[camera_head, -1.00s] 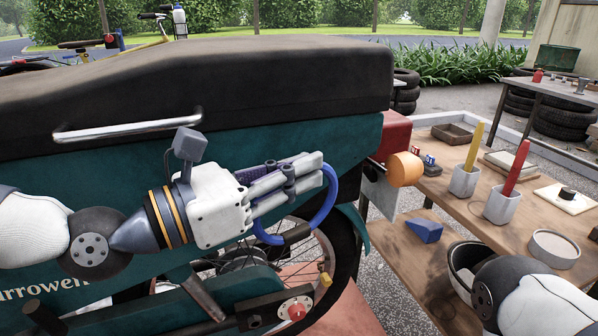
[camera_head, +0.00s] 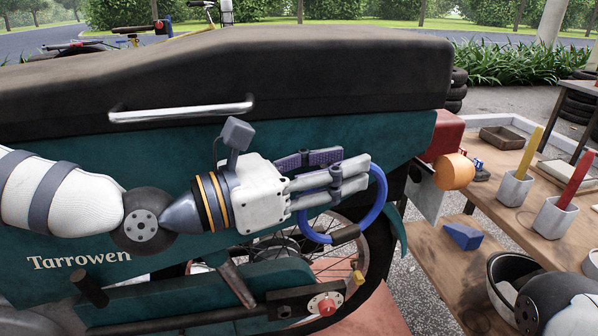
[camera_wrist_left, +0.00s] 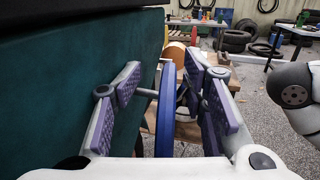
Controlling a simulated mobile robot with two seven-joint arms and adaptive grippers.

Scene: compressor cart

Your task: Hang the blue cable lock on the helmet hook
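The blue cable lock (camera_head: 378,195) is a blue ring with a black lock body (camera_head: 345,233), beside the teal cart side above the rear wheel. My left gripper (camera_head: 350,175) is around its upper left part. In the left wrist view the ring (camera_wrist_left: 166,115) stands between the spread fingers, with gaps to both purple pads. My left gripper is open. A short grey rod (camera_wrist_left: 147,92) reaches from the teal side to the ring; it may be the helmet hook, but the fingers partly hide it. I cannot tell whether the ring rests on it. My right gripper is out of view.
The cart's dark cover (camera_head: 250,70) and chrome handle (camera_head: 180,112) are above my left arm. An orange cylinder (camera_head: 453,170) sticks out right of the gripper.

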